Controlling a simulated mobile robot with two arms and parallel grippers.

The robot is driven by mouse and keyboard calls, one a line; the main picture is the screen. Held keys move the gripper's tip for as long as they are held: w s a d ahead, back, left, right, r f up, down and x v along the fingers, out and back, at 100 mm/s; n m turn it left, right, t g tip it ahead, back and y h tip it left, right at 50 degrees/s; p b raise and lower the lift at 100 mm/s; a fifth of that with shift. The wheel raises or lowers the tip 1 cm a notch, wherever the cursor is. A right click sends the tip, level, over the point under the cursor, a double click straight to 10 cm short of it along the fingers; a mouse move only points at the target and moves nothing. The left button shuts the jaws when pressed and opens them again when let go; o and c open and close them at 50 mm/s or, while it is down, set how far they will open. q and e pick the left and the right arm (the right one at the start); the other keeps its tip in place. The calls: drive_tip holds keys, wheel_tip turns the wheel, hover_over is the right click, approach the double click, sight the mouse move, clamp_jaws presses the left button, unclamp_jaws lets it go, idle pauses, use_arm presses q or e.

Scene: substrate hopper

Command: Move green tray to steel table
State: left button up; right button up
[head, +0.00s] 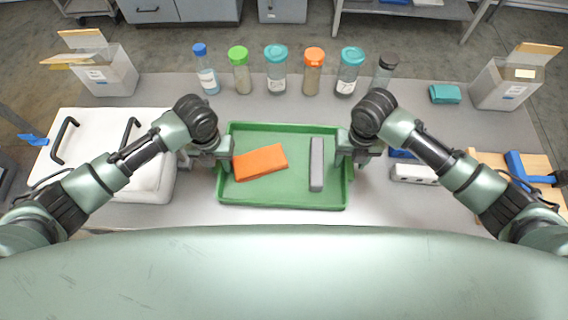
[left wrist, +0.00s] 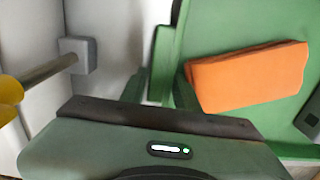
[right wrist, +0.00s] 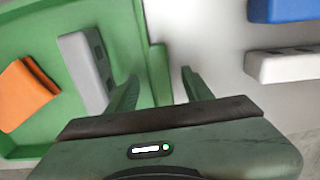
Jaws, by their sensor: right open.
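The green tray (head: 270,197) lies on the grey table in the middle of the head view. An orange block (head: 260,162) and a grey bar (head: 316,165) lie in it. My left gripper (head: 231,163) is at the tray's left rim. In the left wrist view its fingers (left wrist: 160,92) stand apart, with the rim (left wrist: 163,55) by the gap. My right gripper (head: 345,160) is at the right rim. In the right wrist view its open fingers (right wrist: 157,90) straddle the rim (right wrist: 158,75). Which surface is the steel table I cannot tell.
Several lidded bottles (head: 276,70) stand behind the tray. A white lidded box (head: 90,135) is at left. A white device (head: 413,174) and a wooden board (head: 530,165) are at right. Bins (head: 107,75) (head: 507,85) stand at the back corners. A shelf rack (head: 410,10) is beyond the floor.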

use_arm(q)
drive_tip(key=c, duration=0.5)
use_arm(e)
drive_tip(key=c, duration=0.5)
use_arm(q)
clamp_jaws()
use_arm(e)
clamp_jaws()
use_arm(q)
drive_tip(key=shift+r, duration=0.1)
use_arm(e)
drive_tip(key=shift+r, duration=0.1)
